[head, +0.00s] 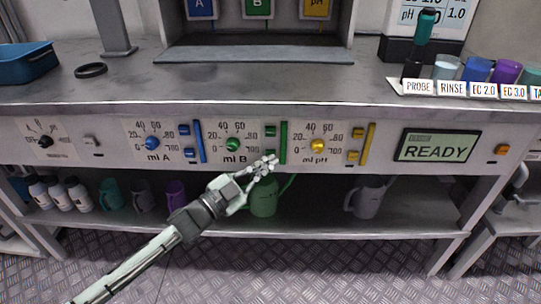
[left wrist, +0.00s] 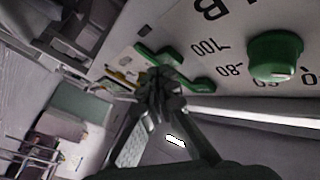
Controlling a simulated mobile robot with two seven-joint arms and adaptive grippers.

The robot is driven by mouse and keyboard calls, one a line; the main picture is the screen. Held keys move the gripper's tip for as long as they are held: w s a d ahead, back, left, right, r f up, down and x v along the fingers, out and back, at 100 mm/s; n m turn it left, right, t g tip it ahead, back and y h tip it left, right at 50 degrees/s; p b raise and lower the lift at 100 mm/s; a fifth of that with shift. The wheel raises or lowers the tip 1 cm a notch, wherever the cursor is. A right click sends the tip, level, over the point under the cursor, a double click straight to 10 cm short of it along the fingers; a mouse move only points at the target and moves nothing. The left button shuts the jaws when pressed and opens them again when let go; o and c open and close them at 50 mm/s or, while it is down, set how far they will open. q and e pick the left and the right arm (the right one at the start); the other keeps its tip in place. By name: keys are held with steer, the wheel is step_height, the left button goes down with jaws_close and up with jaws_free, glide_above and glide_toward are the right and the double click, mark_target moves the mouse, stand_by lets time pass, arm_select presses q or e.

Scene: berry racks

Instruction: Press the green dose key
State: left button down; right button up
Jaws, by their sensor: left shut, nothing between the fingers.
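Two small green keys sit right of the green dial (head: 233,144) on the panel, beside a vertical green bar (head: 284,141). The upper green key (head: 270,130) is clear in the head view; the lower is mostly hidden by my gripper. In the left wrist view the panel is upside down, with the green dial (left wrist: 274,57) at right and one green key (left wrist: 155,54) just beyond the fingertips. My left gripper (head: 270,162) is shut and empty, its tips close to the lower key. I cannot tell whether they touch. My right gripper is not in view.
Blue keys (head: 187,153) stand left and yellow keys (head: 355,155) right of the green group. A display (head: 437,146) reads READY. A green jug (head: 264,200) stands on the shelf below, behind my gripper. Labelled cups (head: 477,69) stand on the counter at right.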

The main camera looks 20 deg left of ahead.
arm_select(q)
steer(key=shift+w+a, duration=0.15)
steer(key=shift+w, duration=0.3)
stand_by(0.6)
steer(key=shift+s, duration=0.1)
steer(key=shift+s+d+p, duration=0.25)
steer(key=shift+s+p, duration=0.15)
steer(key=shift+s, duration=0.4)
steer(key=s+p, duration=0.1)
steer(key=s, duration=0.1)
steer(key=s+d+p, duration=0.1)
steer(key=s, duration=0.1)
steer(key=shift+s+d, duration=0.2)
steer(key=shift+s, duration=0.2)
stand_by(0.7)
